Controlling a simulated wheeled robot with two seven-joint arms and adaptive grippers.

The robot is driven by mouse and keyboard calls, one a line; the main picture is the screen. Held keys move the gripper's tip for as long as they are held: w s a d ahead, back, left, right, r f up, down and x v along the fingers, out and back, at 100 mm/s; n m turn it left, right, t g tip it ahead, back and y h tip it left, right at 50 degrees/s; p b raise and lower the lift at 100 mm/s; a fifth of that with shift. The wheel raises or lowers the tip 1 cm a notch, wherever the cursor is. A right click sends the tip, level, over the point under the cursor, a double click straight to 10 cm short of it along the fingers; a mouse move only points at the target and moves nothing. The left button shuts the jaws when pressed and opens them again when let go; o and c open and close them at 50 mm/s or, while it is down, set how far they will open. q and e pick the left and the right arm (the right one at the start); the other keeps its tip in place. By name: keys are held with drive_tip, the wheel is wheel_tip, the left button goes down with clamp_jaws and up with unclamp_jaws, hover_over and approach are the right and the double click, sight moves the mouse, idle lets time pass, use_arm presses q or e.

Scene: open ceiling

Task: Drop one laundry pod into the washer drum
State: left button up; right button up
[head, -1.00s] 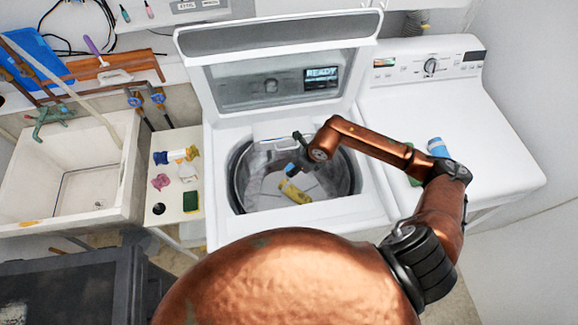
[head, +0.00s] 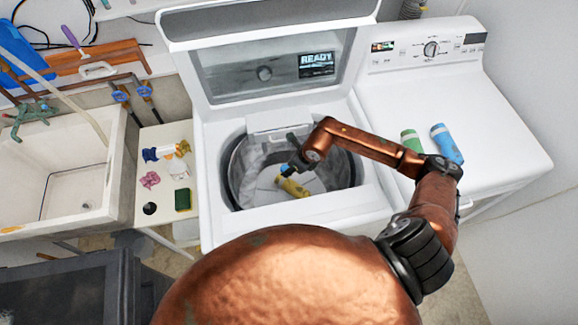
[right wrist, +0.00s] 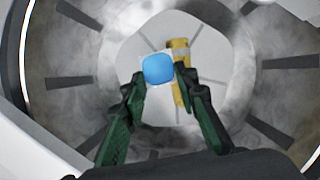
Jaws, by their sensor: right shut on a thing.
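The white top-load washer (head: 214,215) stands with its lid up, and its drum (head: 238,170) is open. My right gripper (head: 288,170) is over the drum opening. In the right wrist view the gripper (right wrist: 160,84) has its dark green fingers closed on a blue laundry pod (right wrist: 158,68), held at the fingertips above the drum floor (right wrist: 215,60). A yellow item (head: 293,187) lies in the drum; in the right wrist view it shows behind the pod (right wrist: 180,48). My left gripper is not in view.
A white dryer (head: 480,130) stands to the right, with a green roll (head: 410,140) and a blue roll (head: 446,143) on top. A small stand (head: 152,185) with cloths and a sponge (head: 183,199) is at the left, beside the sink (head: 75,190). The raised lid (head: 270,30) bounds the back.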

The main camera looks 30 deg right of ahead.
drive_tip(key=shift+f, duration=0.1)
drive_tip(key=o, duration=1)
drive_tip(key=shift+c, duration=0.2)
drive_tip(key=v, duration=1.2)
drive_tip(key=shift+d, duration=0.1)
